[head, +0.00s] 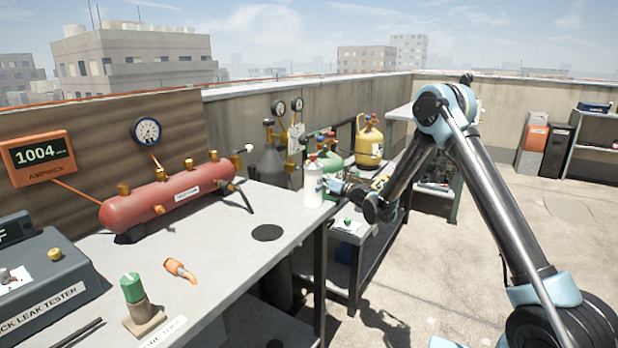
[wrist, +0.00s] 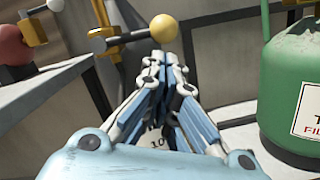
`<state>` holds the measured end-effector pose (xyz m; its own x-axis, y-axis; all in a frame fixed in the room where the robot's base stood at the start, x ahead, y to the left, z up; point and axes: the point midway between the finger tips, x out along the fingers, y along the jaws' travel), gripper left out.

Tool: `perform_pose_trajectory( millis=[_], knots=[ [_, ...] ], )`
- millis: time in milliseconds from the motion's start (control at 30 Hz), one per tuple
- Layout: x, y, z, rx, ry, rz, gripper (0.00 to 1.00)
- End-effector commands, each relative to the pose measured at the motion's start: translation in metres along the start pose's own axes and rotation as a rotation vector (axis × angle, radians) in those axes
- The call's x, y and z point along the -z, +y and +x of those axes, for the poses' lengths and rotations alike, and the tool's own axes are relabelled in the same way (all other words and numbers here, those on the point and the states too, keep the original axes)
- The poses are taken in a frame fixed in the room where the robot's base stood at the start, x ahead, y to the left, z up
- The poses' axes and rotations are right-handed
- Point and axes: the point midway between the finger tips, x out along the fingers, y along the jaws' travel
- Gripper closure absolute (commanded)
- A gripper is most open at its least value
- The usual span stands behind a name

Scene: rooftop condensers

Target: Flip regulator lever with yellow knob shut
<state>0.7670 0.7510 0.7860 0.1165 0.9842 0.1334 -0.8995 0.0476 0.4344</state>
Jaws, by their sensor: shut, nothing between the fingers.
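The yellow knob (wrist: 164,28) sits at the end of a thin lever rod (wrist: 124,37) in the wrist view. The rod runs left, close to level, to a brass regulator fitting (wrist: 97,40). My gripper (wrist: 165,62) is shut and empty, with its fingertips just below the knob in the picture. I cannot tell whether they touch it. In the head view my gripper (head: 328,184) is beyond the workbench's right end, near the white bottle. The regulators with gauges (head: 297,105) stand behind it there, but I cannot clearly make out the yellow knob.
A green cylinder (wrist: 293,80) stands close at right in the wrist view. Another knob, white (wrist: 56,5), is at upper left near the red manifold (wrist: 14,47). The workbench (head: 225,265) with the manifold is left of my arm. Open rooftop floor (head: 430,290) lies at right.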

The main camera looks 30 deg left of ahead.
Motion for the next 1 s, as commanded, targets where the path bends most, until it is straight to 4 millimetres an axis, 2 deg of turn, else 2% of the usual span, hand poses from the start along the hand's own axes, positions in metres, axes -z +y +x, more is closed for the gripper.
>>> perform_pose_trajectory(
  millis=[200,400,1000],
  knots=[
    [0.000,-0.002,-0.038,0.001,-0.001,0.000,1.00],
    [0.001,-0.002,-0.056,-0.002,0.001,0.002,1.00],
    [0.003,0.003,-0.057,-0.008,0.004,0.003,1.00]
  ],
)
